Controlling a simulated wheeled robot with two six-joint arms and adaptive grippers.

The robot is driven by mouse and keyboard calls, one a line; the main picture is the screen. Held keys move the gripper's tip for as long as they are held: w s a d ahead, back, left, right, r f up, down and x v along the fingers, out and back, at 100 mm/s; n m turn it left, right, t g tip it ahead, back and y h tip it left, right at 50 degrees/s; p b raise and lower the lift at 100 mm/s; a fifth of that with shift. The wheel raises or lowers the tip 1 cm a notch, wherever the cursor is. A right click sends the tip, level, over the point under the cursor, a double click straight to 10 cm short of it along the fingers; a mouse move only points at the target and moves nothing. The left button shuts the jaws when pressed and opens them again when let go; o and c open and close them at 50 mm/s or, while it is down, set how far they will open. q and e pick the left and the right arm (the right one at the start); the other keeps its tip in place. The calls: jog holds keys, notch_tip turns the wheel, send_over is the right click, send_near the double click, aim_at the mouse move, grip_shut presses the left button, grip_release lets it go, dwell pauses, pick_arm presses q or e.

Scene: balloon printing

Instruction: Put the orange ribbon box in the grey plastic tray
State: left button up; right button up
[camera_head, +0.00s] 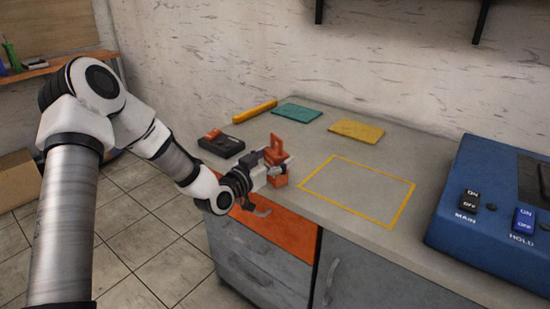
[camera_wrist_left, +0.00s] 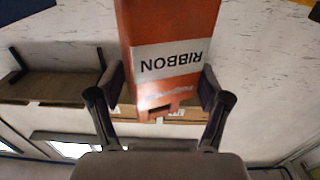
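The orange ribbon box (camera_head: 278,149) is at my left gripper (camera_head: 274,170), above or at the front left edge of the grey counter. In the left wrist view the ribbon box (camera_wrist_left: 165,60) fills the space between the two fingers (camera_wrist_left: 162,90), with its white "RIBBON" label upside down. The fingers are closed against its sides. Whether its base touches the counter cannot be told. I cannot clearly identify a grey plastic tray; a dark, shallow item (camera_head: 221,146) with an orange piece on it lies left of the gripper. My right gripper is not in view.
The counter (camera_head: 300,134) has a yellow outlined rectangle (camera_head: 358,190), bare inside. A teal pad (camera_head: 297,112), a yellow pad (camera_head: 356,131) and a yellow bar (camera_head: 254,111) lie toward the back. A blue machine (camera_head: 480,215) with switches stands at the right.

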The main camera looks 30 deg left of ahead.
pick_arm(q)
jog(key=shift+o, duration=1.1)
